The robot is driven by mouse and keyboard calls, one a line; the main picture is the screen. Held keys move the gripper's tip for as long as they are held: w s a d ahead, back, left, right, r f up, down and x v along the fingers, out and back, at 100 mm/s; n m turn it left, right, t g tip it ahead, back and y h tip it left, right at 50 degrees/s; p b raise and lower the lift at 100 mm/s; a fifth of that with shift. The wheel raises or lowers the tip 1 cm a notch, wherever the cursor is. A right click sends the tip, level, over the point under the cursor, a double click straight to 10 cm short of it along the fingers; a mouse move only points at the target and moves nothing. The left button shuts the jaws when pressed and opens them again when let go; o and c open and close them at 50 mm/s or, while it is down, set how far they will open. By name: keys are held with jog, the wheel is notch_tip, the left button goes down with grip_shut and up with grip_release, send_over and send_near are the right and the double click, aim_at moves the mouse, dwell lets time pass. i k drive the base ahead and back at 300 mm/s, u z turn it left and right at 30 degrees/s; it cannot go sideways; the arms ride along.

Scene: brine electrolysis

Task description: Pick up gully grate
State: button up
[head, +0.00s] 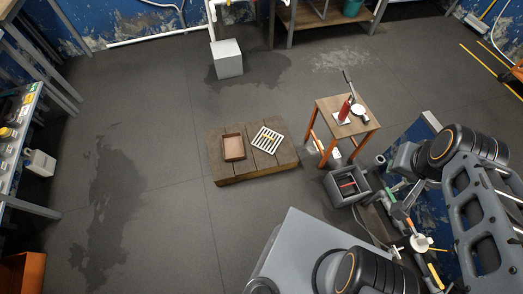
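A small white slatted grate (267,139), with some yellowish bars, lies flat on the right part of a low wooden platform (240,175) in the middle of the floor. I take it to be the gully grate. A shallow brown tray (233,148) lies beside it on the left, apart from it. Black and grey links of my arm show at the right and bottom right. My gripper is not seen in this view, and nothing touches the grate.
A small wooden table (345,117) with a red bottle stands right of the platform. A grey open box (346,186) sits below it. A light grey block (227,58) stands behind. A bench (20,130) runs along the left. The floor left of the platform is clear, with dark stains.

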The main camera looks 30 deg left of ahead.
aim_at(263, 136)
jog(key=k, duration=0.95)
jog(key=z, duration=1.2)
jog(key=i, duration=1.15)
jog(key=u, duration=2.6)
jog(key=i, duration=1)
jog(key=u, duration=0.1)
